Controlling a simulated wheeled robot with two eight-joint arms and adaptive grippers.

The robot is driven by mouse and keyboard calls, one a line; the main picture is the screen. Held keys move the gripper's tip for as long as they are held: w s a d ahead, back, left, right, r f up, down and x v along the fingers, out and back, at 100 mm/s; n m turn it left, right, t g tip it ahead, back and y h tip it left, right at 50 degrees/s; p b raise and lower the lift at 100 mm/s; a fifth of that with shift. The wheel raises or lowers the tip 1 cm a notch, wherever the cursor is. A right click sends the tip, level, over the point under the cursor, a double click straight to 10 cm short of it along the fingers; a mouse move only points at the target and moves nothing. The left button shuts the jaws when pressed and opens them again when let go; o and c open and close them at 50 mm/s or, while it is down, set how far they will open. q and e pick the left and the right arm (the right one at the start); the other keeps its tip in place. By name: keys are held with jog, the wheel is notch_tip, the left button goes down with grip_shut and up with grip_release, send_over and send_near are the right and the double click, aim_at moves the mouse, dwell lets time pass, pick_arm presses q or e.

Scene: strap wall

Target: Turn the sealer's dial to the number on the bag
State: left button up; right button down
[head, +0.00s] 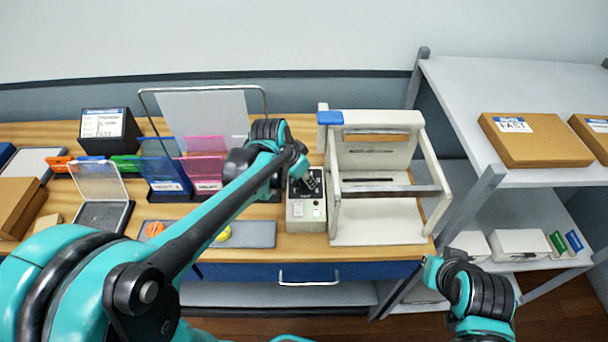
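The white sealer (376,232) stands at the right end of the wooden bench, with a blue block on its top left corner. Its control box (306,226) is on its left side, with a lit green switch on the lower front. My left gripper (308,184) is over the top of this box, where it hides the dial. Whether its fingers touch the dial or are shut cannot be told. Blue (160,163) and pink (206,162) translucent bags stand in a holder left of my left forearm; no number is readable. My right gripper (432,270) is off the bench's front right corner.
A grey shelf (455,85) on the right carries cardboard boxes (530,139). A grey mat (258,234) with orange and yellow round pieces lies left of the control box. A clear-lidded tray (102,215) and a black label box (108,130) are further left.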

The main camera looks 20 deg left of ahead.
pick_arm(q)
jog(key=n+y+p, duration=0.1)
jog(key=n, duration=0.3)
jog(key=shift+s+d+n+t, duration=0.1)
jog(key=shift+d+n+t, duration=0.05)
jog(key=shift+n+t, duration=0.25)
jog(key=shift+n+y+p, duration=0.5)
jog(key=shift+n+y, duration=0.4)
jog(key=shift+n, duration=1.4)
jog(key=o, duration=1.2)
jog(key=shift+c, duration=0.2)
jog(key=shift+r, duration=0.1)
jog(key=v, duration=1.1)
jog(key=shift+s+r, duration=0.25)
jog(key=shift+s, duration=0.1)
jog(key=shift+d, duration=0.1)
